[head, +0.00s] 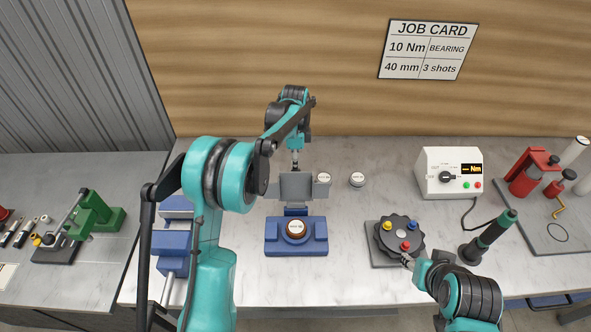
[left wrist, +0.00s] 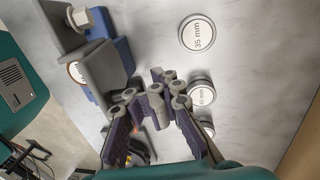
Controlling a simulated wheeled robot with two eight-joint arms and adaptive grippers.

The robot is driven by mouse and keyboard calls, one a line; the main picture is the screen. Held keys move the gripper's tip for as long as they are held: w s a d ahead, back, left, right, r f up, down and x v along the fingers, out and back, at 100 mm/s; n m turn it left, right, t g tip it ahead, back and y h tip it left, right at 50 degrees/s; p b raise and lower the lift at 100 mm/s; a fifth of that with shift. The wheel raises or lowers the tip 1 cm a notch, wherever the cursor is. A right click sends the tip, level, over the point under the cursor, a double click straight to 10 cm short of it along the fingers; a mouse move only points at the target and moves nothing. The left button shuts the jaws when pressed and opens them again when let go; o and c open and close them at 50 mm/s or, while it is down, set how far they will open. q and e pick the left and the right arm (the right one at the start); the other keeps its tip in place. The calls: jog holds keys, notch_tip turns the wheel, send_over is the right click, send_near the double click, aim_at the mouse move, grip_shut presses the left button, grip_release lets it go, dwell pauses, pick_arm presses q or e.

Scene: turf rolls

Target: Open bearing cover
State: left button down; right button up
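The blue bearing housing (head: 314,244) stands on the table in the middle of the head view, with a round white-labelled bearing (head: 296,228) in its front. A grey cover plate (head: 297,187) stands raised behind the bearing, so the bearing face is exposed. In the left wrist view the grey plate (left wrist: 98,66) is at the upper left and partly hides the bearing. My left gripper (head: 295,163) is just behind the plate's top; its fingers (left wrist: 155,98) come together with nothing between them. My right gripper (head: 405,261) is by the black rotary holder (head: 401,236); its fingers are too small to read.
Round labelled weights (head: 357,180) stand right of the cover; one reads 35 mm (left wrist: 197,34) in the left wrist view. A torque meter (head: 449,172), a dark-green-handled tool (head: 490,232) and red tools (head: 530,172) are at the right.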

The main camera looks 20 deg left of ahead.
pick_arm(q)
jog(key=c, duration=2.1)
grip_release()
jog(key=shift+s+d+r, duration=0.1)
jog(key=shift+s+r, duration=0.1)
jog(key=o, duration=0.6)
jog(key=shift+s+r, duration=0.1)
jog(key=shift+s, duration=0.1)
jog(key=shift+c, duration=0.2)
jog(key=o, duration=0.3)
jog(key=shift+d, duration=0.1)
jog(key=shift+w, duration=0.1)
pick_arm(e)
jog(key=shift+s+r, duration=0.1)
jog(key=shift+s, duration=0.15)
jog(key=shift+d, duration=0.1)
pick_arm(q)
jog(key=r, duration=0.4)
jog(key=w+r, duration=0.1)
jog(key=r, duration=0.6)
jog(key=shift+w+a+r, duration=0.25)
jog(key=shift+r, duration=0.15)
